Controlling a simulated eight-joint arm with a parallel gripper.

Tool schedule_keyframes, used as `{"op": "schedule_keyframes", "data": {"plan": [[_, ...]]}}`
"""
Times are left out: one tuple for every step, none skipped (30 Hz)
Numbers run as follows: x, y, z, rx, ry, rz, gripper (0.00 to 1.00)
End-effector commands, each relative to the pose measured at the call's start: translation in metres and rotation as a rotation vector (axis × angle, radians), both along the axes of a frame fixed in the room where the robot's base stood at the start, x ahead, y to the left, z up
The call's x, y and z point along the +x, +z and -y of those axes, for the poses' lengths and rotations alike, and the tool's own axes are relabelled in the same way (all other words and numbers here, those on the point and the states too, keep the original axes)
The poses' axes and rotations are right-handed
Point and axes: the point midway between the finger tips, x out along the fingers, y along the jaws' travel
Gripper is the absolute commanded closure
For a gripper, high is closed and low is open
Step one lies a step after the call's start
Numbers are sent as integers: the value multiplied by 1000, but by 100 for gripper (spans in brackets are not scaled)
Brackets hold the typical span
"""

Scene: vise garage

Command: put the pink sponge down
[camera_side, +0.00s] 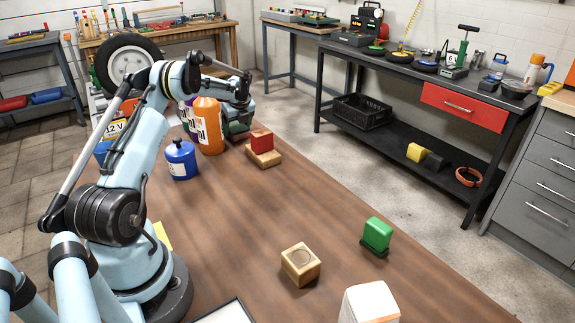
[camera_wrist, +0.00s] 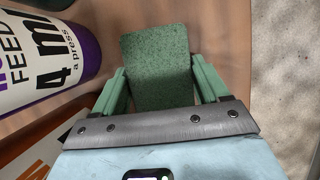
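I see no pink sponge in either view. In the wrist view a green speckled, sponge-like block (camera_wrist: 158,62) stands between the two green fingers of my gripper (camera_wrist: 162,82). Both fingers lie against its sides, so my gripper looks shut on it. In the side view my gripper (camera_side: 238,122) is low at the far part of the brown table (camera_side: 330,225), behind the orange bottle (camera_side: 207,128). The block is mostly hidden or too dark there, and I cannot tell whether it touches the table.
A bottle with a purple band (camera_wrist: 45,55) stands close left of my gripper. A red cube (camera_side: 262,139) on a wooden block (camera_side: 263,157) is to its right. A blue jar (camera_side: 181,160), wooden cube (camera_side: 300,265) and green block (camera_side: 377,233) stand nearer. The table's middle is clear.

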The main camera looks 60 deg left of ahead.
Motion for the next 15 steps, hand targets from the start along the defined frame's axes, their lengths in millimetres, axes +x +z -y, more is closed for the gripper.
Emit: {"op": "schedule_keyframes", "data": {"plan": [[0, 0, 0, 0, 0, 0, 18], [0, 0, 0, 0, 0, 0, 13], [0, 0, 0, 0, 0, 0, 7], [0, 0, 0, 0, 0, 0, 4], [0, 0, 0, 0, 0, 0, 4], [0, 0, 0, 0, 0, 0, 4], [0, 0, 0, 0, 0, 0, 4], [0, 0, 0, 0, 0, 0, 4], [0, 0, 0, 0, 0, 0, 4], [0, 0, 0, 0, 0, 0, 4], [0, 0, 0, 0, 0, 0, 4], [0, 1, 0, 0, 0, 0, 4], [0, 2, 0, 0, 0, 0, 4], [0, 3, 0, 0, 0, 0, 4], [0, 6, 1, 0, 0, 0, 4]]}}
